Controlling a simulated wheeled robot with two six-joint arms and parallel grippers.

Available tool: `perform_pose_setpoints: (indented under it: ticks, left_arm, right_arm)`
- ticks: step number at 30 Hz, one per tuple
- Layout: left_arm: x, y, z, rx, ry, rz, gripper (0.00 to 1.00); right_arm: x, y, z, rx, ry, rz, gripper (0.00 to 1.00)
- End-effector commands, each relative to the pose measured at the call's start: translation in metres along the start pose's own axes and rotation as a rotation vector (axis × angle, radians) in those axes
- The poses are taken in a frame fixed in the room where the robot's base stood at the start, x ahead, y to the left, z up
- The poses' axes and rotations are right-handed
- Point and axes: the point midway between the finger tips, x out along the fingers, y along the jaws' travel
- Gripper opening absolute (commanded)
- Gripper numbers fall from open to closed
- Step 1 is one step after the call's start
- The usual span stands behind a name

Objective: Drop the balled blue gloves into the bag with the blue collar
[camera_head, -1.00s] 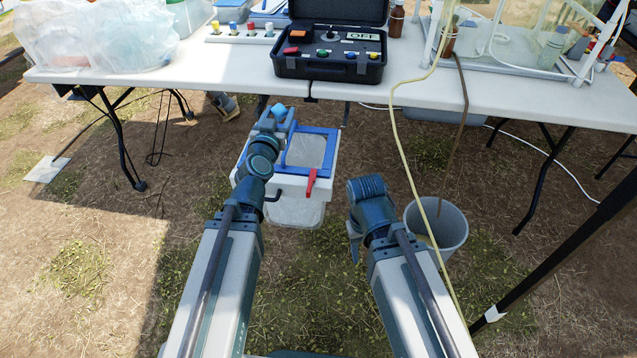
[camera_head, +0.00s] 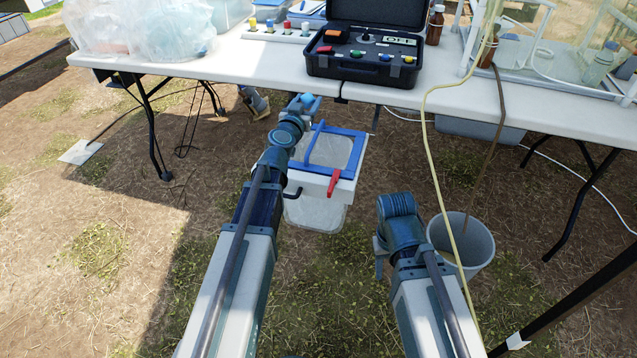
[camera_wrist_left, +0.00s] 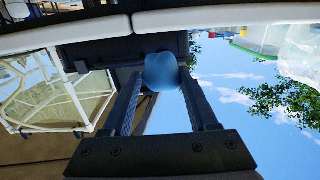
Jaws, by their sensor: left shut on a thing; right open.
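The balled blue gloves (camera_wrist_left: 162,72) show as a blue lump between the fingers of my left gripper (camera_wrist_left: 165,85) in the left wrist view. In the head view, my left gripper (camera_head: 306,101) is shut on the gloves (camera_head: 308,98), near the table's front edge. The bag (camera_head: 313,150) is pale and set in a blue square collar (camera_head: 353,150) on a white container with a red lever. The gripper shows just above the collar's far left corner; its height over it is hard to tell. My right gripper (camera_head: 380,262) is open and empty, right of the bag.
The white table (camera_head: 230,70) stands behind the collar, holding a black case (camera_head: 360,62) and clear plastic bags (camera_head: 140,30). A grey bucket (camera_head: 470,240) with a yellow hose (camera_head: 428,150) stands at the right.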

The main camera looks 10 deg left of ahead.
Motion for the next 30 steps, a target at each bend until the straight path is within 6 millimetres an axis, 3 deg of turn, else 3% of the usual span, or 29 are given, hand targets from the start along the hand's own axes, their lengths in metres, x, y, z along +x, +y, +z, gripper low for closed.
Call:
perform_pose_setpoints:
  ticks: [13,24,25,30]
  left_arm:
    - [0.003,0.000,0.051,0.000,0.000,0.000,0.00]
    - [0.003,0.000,0.054,0.000,0.000,0.000,0.00]
    - [0.003,0.000,0.054,0.000,0.000,0.000,0.61]
    - [0.003,0.000,0.054,0.000,0.000,0.000,0.91]
  right_arm:
    - [0.050,-0.005,-0.003,-0.006,0.002,0.001,0.50]
    - [0.054,-0.006,-0.004,-0.008,0.003,0.000,0.50]
    - [0.054,-0.006,-0.004,-0.008,0.002,0.000,0.50]
    - [0.054,-0.006,-0.004,-0.008,0.002,0.000,0.50]
